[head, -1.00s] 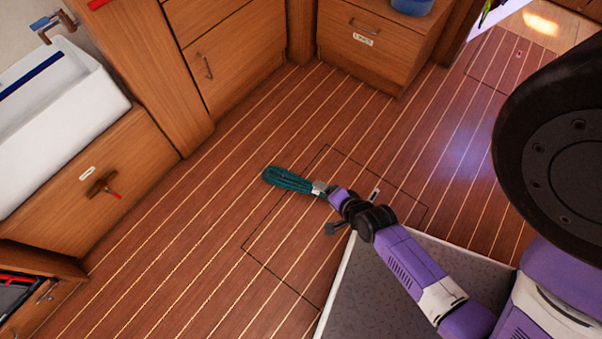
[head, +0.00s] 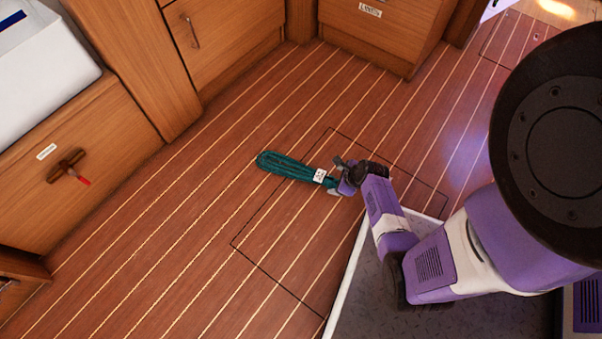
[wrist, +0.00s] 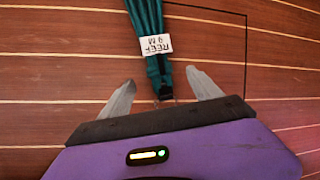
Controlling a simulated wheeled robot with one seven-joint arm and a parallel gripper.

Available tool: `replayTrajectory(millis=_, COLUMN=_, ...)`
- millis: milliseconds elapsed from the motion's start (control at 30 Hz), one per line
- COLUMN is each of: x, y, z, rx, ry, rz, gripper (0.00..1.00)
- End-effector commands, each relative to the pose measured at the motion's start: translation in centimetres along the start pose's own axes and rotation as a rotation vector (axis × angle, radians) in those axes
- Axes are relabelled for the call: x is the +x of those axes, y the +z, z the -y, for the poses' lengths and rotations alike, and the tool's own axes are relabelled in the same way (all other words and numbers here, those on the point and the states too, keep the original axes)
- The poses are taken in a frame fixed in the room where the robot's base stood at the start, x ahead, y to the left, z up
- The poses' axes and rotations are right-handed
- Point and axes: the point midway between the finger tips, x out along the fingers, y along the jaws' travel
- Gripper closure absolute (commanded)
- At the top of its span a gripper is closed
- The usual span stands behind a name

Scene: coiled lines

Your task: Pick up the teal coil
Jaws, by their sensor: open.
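The teal coil (head: 286,167) is a long bundle of rope lying on the striped wooden floor, with a white tag around its near end. My gripper (wrist: 160,92) is open, with one grey finger on each side of the coil's narrow dark end. Gaps show between the fingers and the rope. In the head view my gripper (head: 334,184) is at the coil's tagged end, partly hidden by my wrist.
Wooden cabinets (head: 225,40) line the back, and a white sink (head: 40,75) stands at the left. A dark handle with a red tip (head: 66,166) juts from the cabinet below it. A hatch outline (head: 250,250) marks the floor. The floor around the coil is clear.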

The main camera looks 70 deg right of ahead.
Motion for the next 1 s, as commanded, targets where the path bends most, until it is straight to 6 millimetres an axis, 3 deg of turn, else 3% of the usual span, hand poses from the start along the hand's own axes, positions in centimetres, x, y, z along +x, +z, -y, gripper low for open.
replayTrajectory(millis=267, x=1.9, y=-0.2, z=-0.1, rx=-0.002, ry=-0.001, rz=0.000, gripper=0.27)
replayTrajectory(millis=600, x=5.7, y=-0.5, z=-0.3, rx=-0.004, ry=-0.001, rz=0.000, gripper=0.27)
replayTrajectory(millis=933, x=6.1, y=-0.3, z=-0.2, rx=-0.004, ry=-0.001, rz=0.000, gripper=0.27)
replayTrajectory(millis=1000, x=6.1, y=-0.3, z=-0.2, rx=-0.004, ry=-0.001, rz=0.000, gripper=0.38)
